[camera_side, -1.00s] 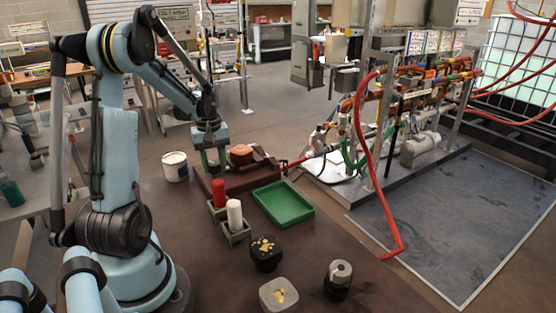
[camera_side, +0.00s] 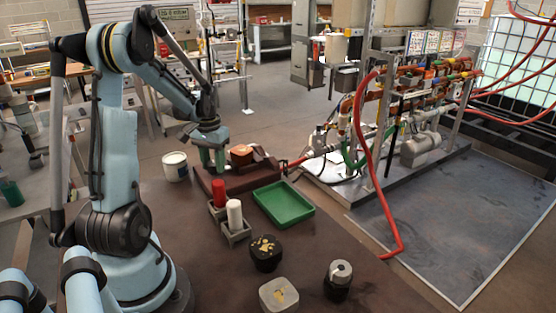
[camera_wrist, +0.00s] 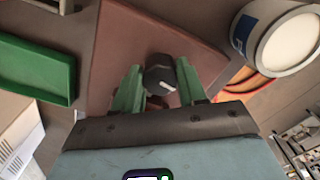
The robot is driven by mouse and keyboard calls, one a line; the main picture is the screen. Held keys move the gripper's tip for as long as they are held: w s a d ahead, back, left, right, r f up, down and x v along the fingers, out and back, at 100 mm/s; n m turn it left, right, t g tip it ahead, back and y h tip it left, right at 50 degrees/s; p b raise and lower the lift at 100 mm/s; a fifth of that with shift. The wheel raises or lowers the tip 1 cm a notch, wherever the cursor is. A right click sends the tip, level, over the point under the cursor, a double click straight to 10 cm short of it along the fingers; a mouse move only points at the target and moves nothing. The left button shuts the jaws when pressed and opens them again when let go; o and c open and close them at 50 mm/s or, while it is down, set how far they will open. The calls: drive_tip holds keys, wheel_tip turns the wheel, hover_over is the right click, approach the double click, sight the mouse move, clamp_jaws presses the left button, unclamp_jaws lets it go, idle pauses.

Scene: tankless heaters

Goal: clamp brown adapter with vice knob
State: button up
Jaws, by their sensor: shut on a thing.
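The vice, on a dark red-brown base (camera_side: 235,183), stands at the back of the table in the side view; the base also fills the middle of the wrist view (camera_wrist: 120,50). The brown adapter (camera_side: 241,150) sits at the vice, just right of my gripper (camera_side: 213,162). In the wrist view the vice knob (camera_wrist: 160,76) is dark and round with a white mark. The green fingers of my gripper (camera_wrist: 160,84) stand on both sides of it, shut on it. The adapter is mostly hidden in the wrist view, and the knob is hidden in the side view.
A green tray (camera_side: 284,204) lies right of the vice. A holder with a red cylinder (camera_side: 219,193) and a white cylinder (camera_side: 234,215) stands in front. A white tub (camera_side: 175,166) stands left. Dark round pieces (camera_side: 266,254) are nearer the front.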

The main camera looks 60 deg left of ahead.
sight(214, 163)
drive_tip(key=shift+m, duration=0.3)
idle(0.4)
drive_tip(key=o, duration=0.8)
drive_tip(key=shift+r, duration=0.1)
wheel_tip(214, 163, up, 12)
drive_tip(key=w+d+m+t+y, duration=0.1)
drive_tip(key=w+d+m+t, duration=0.15)
drive_tip(key=d, duration=0.55)
drive_tip(key=w+d+m+t+y, duration=0.1)
drive_tip(key=w+d, duration=0.2)
drive_tip(key=d, duration=0.6)
drive_tip(key=d+f+m+t, duration=0.1)
drive_tip(key=d, duration=0.3)
drive_tip(key=s+d+f+m+t+h, duration=0.1)
drive_tip(key=d, duration=0.4)
drive_tip(key=d+f+m+t+h, duration=0.1)
drive_tip(key=d, duration=0.4)
drive_tip(key=shift+s+d+t, duration=0.2)
drive_tip(key=shift+s+t, duration=0.15)
drive_tip(key=shift+s, duration=0.05)
